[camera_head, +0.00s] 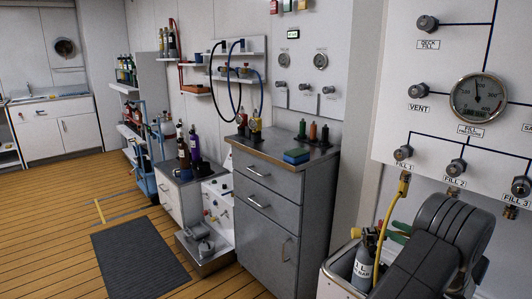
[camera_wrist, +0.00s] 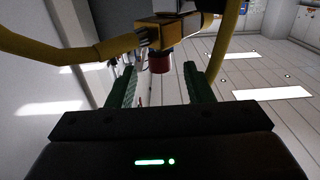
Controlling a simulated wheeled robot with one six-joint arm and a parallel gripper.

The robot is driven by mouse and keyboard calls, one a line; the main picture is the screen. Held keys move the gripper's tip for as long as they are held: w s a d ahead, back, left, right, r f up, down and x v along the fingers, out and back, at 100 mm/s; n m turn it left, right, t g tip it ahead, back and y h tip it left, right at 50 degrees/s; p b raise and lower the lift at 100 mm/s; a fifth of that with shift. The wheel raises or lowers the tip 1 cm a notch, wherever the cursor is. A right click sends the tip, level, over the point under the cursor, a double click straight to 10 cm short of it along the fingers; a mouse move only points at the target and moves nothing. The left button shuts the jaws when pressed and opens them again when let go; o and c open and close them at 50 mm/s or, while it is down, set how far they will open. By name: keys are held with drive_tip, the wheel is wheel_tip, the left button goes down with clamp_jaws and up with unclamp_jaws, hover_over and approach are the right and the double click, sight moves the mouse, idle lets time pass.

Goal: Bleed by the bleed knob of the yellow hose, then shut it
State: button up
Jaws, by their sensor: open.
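The yellow hose (camera_head: 390,207) hangs from a fitting under the FILL 1 knob (camera_head: 403,153). It runs down to the valve (camera_head: 370,234) of a grey cylinder (camera_head: 363,268) in a white bin. In the wrist view, the hose (camera_wrist: 85,53) joins a brass-yellow block (camera_wrist: 170,32) with a dark red knob (camera_wrist: 160,63), seemingly the bleed knob, on its near side. My gripper (camera_wrist: 160,77) is open, its two green fingers apart. The knob appears in line with the gap between the fingertips; I cannot tell how deep it is. In the head view my arm hides part of the gripper.
The white panel carries a gauge (camera_head: 478,98), a VENT knob (camera_head: 417,90), FILL 2 (camera_head: 456,167) and FILL 3 (camera_head: 520,186) knobs. The white bin (camera_head: 335,285) stands below. A grey cabinet (camera_head: 270,205) is to the left. The wooden floor further left is mostly clear.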

sight(382, 226)
drive_tip(key=p+v, duration=0.1)
drive_tip(key=v, duration=1.1)
drive_tip(key=b+x, duration=0.1)
drive_tip(key=x, duration=1.3)
drive_tip(key=shift+w+a, duration=0.15)
drive_tip(key=shift+a, duration=0.05)
drive_tip(key=shift+f+m+h+b, duration=0.25)
drive_tip(key=shift+m+h+b, duration=0.05)
drive_tip(key=shift+b, duration=0.35)
drive_tip(key=shift+s+a+m+t+h+b, duration=0.1)
drive_tip(key=shift+s+m+t+h+b, duration=0.1)
drive_tip(key=shift+m+t+h+b, duration=0.6)
drive_tip(key=m+h+b, duration=0.3)
drive_tip(key=h+b, duration=0.1)
drive_tip(key=a+m+t+h+b, duration=0.1)
drive_tip(key=m+h+b, duration=0.2)
drive_tip(key=h+b, duration=0.1)
drive_tip(key=a+m+t+h+b, duration=0.1)
drive_tip(key=m+h+b, duration=0.1)
drive_tip(key=h+b, duration=0.2)
drive_tip(key=shift+s+r+m+h, duration=0.15)
drive_tip(key=shift+m+h, duration=0.25)
drive_tip(key=shift+h, duration=0.5)
drive_tip(key=shift+r+m+h, duration=0.1)
drive_tip(key=shift+m+h, duration=0.4)
drive_tip(key=shift+h, duration=0.2)
drive_tip(key=shift+g+h, duration=0.3)
